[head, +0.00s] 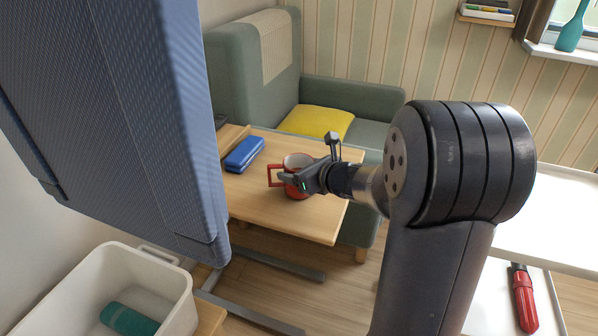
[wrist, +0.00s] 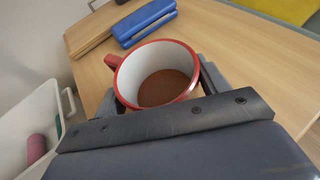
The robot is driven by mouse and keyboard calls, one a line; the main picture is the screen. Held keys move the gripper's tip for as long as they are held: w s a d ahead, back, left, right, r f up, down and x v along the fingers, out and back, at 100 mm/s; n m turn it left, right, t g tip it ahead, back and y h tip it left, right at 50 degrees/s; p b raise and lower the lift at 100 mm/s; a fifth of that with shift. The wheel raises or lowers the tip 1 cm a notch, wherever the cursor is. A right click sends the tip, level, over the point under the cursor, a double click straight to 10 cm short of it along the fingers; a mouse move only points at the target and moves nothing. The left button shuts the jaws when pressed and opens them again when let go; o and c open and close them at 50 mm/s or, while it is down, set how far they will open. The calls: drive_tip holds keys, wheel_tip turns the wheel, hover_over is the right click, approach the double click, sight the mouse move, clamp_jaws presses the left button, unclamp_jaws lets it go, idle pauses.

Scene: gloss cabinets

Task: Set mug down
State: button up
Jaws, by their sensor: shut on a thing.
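A red mug (head: 295,188) with a white inside is at the wooden side table (head: 312,230); in the head view it is partly hidden by my gripper (head: 308,180). In the wrist view the mug (wrist: 158,76) is upright, with brown contents inside and its handle to the upper left. My gripper (wrist: 158,100) is shut on the mug, with one finger on each side of it. The mug is over the tabletop (wrist: 225,50); whether its base touches the wood cannot be told.
A blue case (head: 244,154) lies on the table's left part, behind the mug. A green armchair (head: 350,97) with a yellow cushion (head: 317,121) stands behind. A white bin (head: 180,306) is at lower left. A blue panel (head: 120,110) fills the near left. The table's front is clear.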

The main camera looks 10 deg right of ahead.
drive_tip(key=o, duration=1.3)
drive_tip(key=shift+f, duration=0.1)
drive_tip(key=shift+r, duration=0.2)
drive_tip(key=shift+p+v, duration=1.35)
drive_tip(key=shift+v, duration=4.65)
